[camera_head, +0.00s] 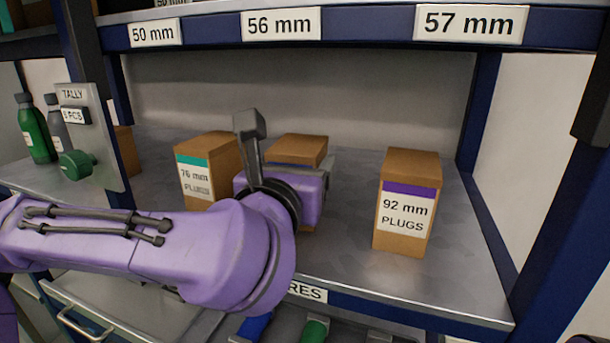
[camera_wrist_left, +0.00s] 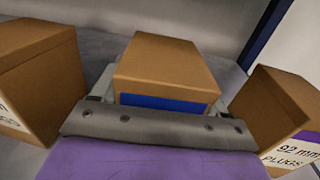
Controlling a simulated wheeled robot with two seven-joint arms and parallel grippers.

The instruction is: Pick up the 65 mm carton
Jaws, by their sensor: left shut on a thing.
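My left gripper (camera_head: 288,168) is shut on the middle brown carton (camera_head: 297,148) on the shelf, with a finger along each side of it. In the left wrist view this carton (camera_wrist_left: 165,65) sits between the fingers, with a blue band on its front. Its size label is hidden by the gripper, so I cannot read whether it says 65 mm. Its base is mostly hidden, so I cannot tell whether it rests on the shelf. My right gripper is not in view.
The teal-banded 76 mm carton (camera_head: 208,165) stands close on the left, and the purple-banded 92 mm carton (camera_head: 408,203) stands apart on the right. A tally panel (camera_head: 92,135) and a green bottle (camera_head: 35,130) are at the left. A labelled upper shelf edge (camera_head: 370,27) runs overhead.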

